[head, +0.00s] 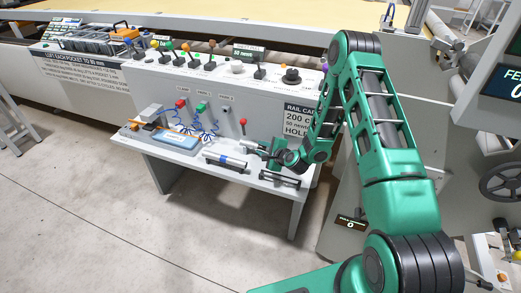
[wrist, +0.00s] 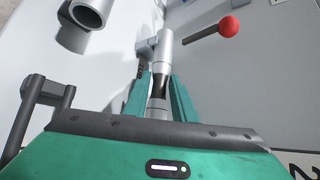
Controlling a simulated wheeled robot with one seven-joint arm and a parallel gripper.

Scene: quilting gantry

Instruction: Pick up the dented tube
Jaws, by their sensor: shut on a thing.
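My gripper (wrist: 161,78) is shut on a silvery tube (wrist: 165,48), one green finger on each side. The tube has a narrowed, dark-looking middle between the fingers, which fits a dent. Its far end sticks out past the fingertips. In the head view my gripper (head: 268,149) is low over the right part of the white shelf, with the tube (head: 247,144) pointing left from it. I cannot tell whether the tube touches the shelf. A second tube (head: 225,161) with a blue band lies apart on the shelf, and its open end (wrist: 90,14) shows in the wrist view.
A red-knobbed lever (head: 243,124) stands close behind the gripper; its knob (wrist: 228,26) is near in the wrist view. A dark bracket (head: 279,179) sits at the shelf's front edge. A blue tray (head: 178,139) lies to the left. The control panel rises behind.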

